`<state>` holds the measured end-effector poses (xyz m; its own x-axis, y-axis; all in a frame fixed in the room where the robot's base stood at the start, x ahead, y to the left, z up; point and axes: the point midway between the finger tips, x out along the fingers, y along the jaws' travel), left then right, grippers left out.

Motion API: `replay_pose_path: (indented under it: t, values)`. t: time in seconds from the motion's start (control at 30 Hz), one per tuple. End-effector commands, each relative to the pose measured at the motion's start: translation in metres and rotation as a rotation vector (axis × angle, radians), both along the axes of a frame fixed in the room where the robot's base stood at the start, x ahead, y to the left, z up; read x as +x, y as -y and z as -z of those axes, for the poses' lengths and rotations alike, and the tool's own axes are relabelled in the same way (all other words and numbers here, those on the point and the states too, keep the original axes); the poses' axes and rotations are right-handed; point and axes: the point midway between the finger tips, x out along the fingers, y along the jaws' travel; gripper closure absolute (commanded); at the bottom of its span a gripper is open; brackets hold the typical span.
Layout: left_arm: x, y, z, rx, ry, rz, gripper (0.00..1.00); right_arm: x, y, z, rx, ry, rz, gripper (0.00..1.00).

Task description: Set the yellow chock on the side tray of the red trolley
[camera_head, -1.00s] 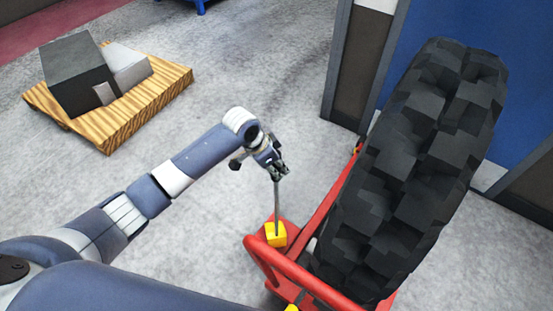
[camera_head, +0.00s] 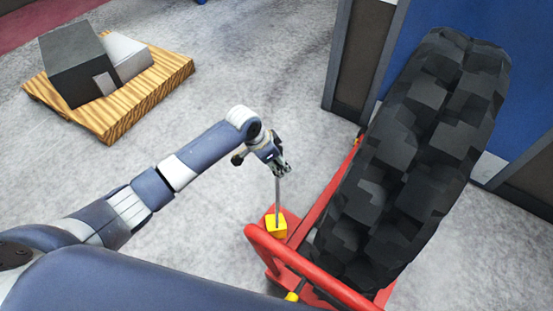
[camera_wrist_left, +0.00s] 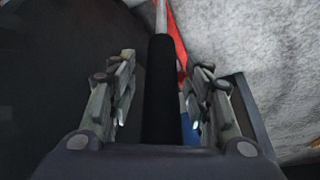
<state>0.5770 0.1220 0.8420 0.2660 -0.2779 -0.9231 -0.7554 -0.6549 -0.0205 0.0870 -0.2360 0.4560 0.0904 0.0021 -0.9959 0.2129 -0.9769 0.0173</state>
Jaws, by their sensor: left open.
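The yellow chock (camera_head: 276,228) is a small block with a thin upright grey rod (camera_head: 278,192). It appears to stand on the red side tray (camera_head: 291,218) of the red trolley (camera_head: 318,277). My left gripper (camera_head: 279,168) is at the top of the rod, above the chock. In the left wrist view my left gripper (camera_wrist_left: 163,80) is open, its fingers apart on both sides of the rod's black grip (camera_wrist_left: 160,100). The chock itself does not show there. My right gripper is not in view.
A big black tyre (camera_head: 415,160) stands on the trolley, right of the chock. Another yellow piece (camera_head: 291,297) shows partly at the trolley's near end. A wooden pallet (camera_head: 150,97) with dark and grey blocks lies at upper left. Grey floor between is clear.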

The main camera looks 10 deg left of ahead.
Motion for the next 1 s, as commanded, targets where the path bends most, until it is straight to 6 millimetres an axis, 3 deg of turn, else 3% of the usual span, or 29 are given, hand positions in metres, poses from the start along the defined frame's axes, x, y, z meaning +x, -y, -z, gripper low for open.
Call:
replay_pose_path:
  t: [0.23,0.5,0.7,1.0]
  values:
    - [-0.005,-0.007,-0.022,0.001,0.004,0.001,0.55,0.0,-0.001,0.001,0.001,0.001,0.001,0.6]
    - [-0.019,-0.022,-0.075,0.001,0.005,0.0,0.55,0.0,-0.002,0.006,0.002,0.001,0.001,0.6]
    - [-0.028,-0.03,-0.103,-0.001,0.002,0.0,0.55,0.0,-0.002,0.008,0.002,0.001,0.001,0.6]
    - [-0.032,-0.033,-0.113,0.0,0.0,0.0,0.55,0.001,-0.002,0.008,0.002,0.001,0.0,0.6]
